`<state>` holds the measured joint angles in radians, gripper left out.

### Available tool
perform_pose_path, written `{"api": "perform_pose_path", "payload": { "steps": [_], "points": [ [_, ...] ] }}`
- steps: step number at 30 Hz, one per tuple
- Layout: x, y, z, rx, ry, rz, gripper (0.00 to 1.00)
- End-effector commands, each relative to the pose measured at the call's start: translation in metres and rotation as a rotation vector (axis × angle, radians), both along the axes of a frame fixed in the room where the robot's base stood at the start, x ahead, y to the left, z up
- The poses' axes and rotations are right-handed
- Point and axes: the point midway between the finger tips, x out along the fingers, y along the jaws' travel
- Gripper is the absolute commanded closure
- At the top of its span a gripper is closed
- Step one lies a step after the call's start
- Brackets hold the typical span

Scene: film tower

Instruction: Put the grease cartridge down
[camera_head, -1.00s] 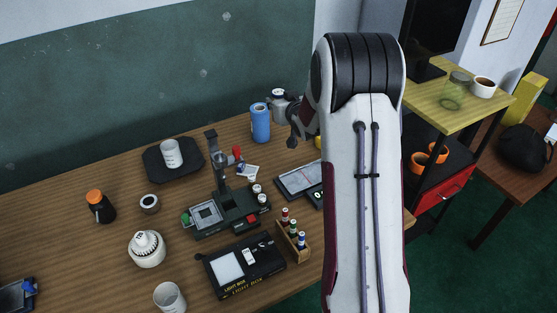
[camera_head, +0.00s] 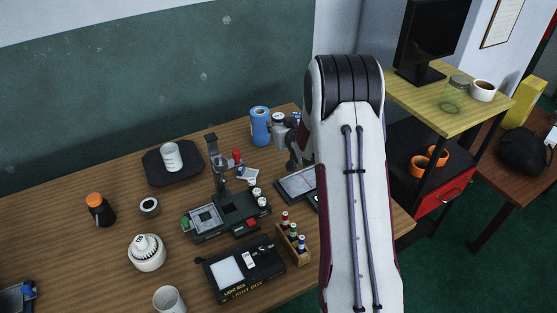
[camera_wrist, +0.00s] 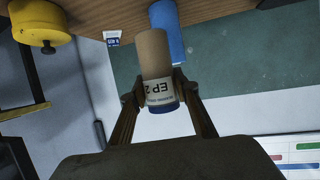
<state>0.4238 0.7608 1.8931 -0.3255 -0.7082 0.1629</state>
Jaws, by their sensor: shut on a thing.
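My gripper (camera_wrist: 157,91) is shut on the grease cartridge (camera_wrist: 154,58), with one finger on either side of its lettered white band. The cartridge is a tan cylinder with a blue end, and it shows "EP 2". In the head view the cartridge (camera_head: 279,127) is at the back right of the wooden table (camera_head: 75,212), just right of a blue cylinder (camera_head: 260,127). Whether its base touches the table is not clear. My gripper is partly hidden by my arm there.
The blue cylinder (camera_wrist: 168,32) is close beside the cartridge in the wrist view. A dark flat tablet-like device (camera_head: 297,184) lies in front, with a film splicer (camera_head: 228,217) to the left. A yellow canister (camera_wrist: 38,24) shows in the wrist view.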

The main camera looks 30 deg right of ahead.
Motion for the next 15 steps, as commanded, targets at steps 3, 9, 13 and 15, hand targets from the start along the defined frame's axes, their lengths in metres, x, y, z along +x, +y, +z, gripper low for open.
{"api": "perform_pose_path", "payload": {
  "steps": [3, 9, 13, 15],
  "points": [
    [0.000, 0.000, -0.006, 0.000, 0.001, 0.000, 0.94],
    [0.000, 0.000, -0.029, 0.000, 0.002, 0.000, 0.94],
    [0.000, 0.000, -0.045, 0.001, 0.003, 0.000, 0.94],
    [0.000, 0.000, -0.051, 0.000, 0.001, 0.000, 0.94]
  ]
}}
